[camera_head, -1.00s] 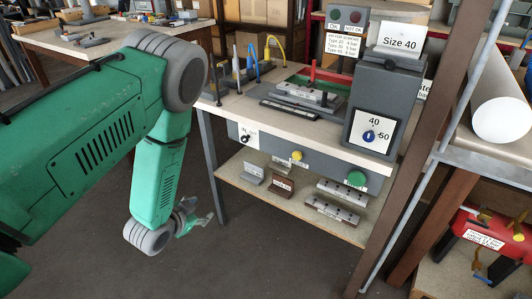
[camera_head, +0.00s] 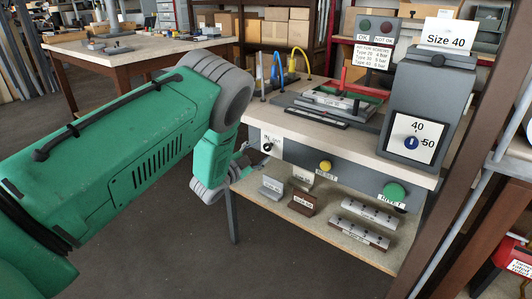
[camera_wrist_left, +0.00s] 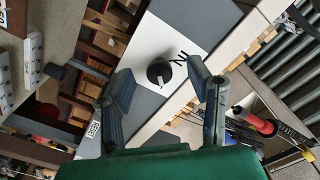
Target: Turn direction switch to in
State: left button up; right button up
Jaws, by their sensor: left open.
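The direction switch (camera_head: 267,147) is a small black knob on a white plate at the left end of the bench's grey front panel. In the left wrist view the round black knob (camera_wrist_left: 158,74) has a pale pointer mark, and large dark letters stand beside it on the white plate (camera_wrist_left: 150,45). My left gripper (camera_head: 243,163) is just left of and below the switch in the head view, partly hidden by my wrist. In the wrist view its two dark fingers are open, with the knob showing between them. Contact cannot be told. My right gripper is out of view.
A yellow reset button (camera_head: 325,166) and green rivet button (camera_head: 394,191) sit farther right on the panel. A grey machine box (camera_head: 427,97) with a blue dial stands on the bench. The lower shelf (camera_head: 345,247) holds several metal profiles. Open floor lies in front.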

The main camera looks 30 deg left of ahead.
aim_at(266, 149)
pick_arm(q)
jog(key=w, duration=0.1)
jog(key=w+d, duration=0.1)
jog(key=w, duration=0.1)
jog(key=shift+r+b, duration=0.1)
jog(key=shift+b, duration=0.2)
jog(key=shift+w+d+r, duration=0.2)
jog(key=shift+d, duration=0.2)
jog(key=shift+a, duration=0.15)
jog(key=shift+a+f, duration=0.2)
jog(key=shift+a, duration=0.25)
grip_shut()
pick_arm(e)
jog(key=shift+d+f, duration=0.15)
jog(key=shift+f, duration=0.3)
pick_arm(q)
jog(key=shift+d, duration=0.25)
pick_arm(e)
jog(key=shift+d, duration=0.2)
